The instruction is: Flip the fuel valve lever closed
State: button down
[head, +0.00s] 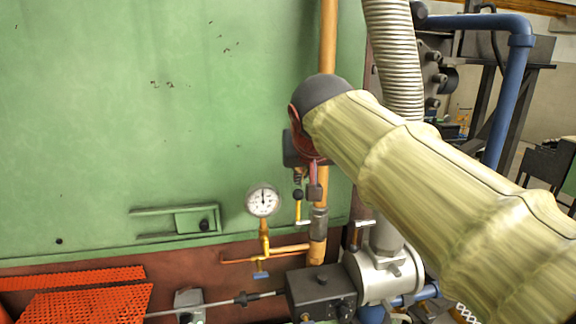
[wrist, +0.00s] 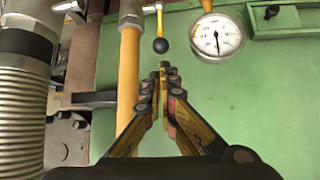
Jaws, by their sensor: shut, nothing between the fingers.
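The lever (head: 298,209) has a yellow stem and a black ball knob. It stands upright in the head view, beside the vertical yellow pipe (head: 327,45), with its knob on top. In the wrist view the lever (wrist: 160,24) hangs from the top edge, its knob pointing down at the fingertips. My gripper (wrist: 164,68) is shut and empty, its tips just short of the knob with a small gap. In the head view my gripper (head: 298,178) is partly hidden by my arm, right above the knob. I cannot tell whether it touches.
A round pressure gauge (head: 263,201) is left of the lever and also shows in the wrist view (wrist: 217,37). The green furnace wall (head: 150,100) lies behind. A ribbed grey hose (head: 393,55) and blue pipe (head: 508,90) are at right. An orange mesh (head: 85,303) is lower left.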

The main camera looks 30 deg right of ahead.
jog(key=r, duration=0.1)
jog(key=p, duration=0.1)
send_over(298, 208)
jog(key=w+d, duration=0.2)
jog(key=shift+f, duration=3.15)
jog(key=shift+s+a+m, duration=0.15)
jog(key=shift+m, duration=0.25)
jog(key=shift+f, duration=0.15)
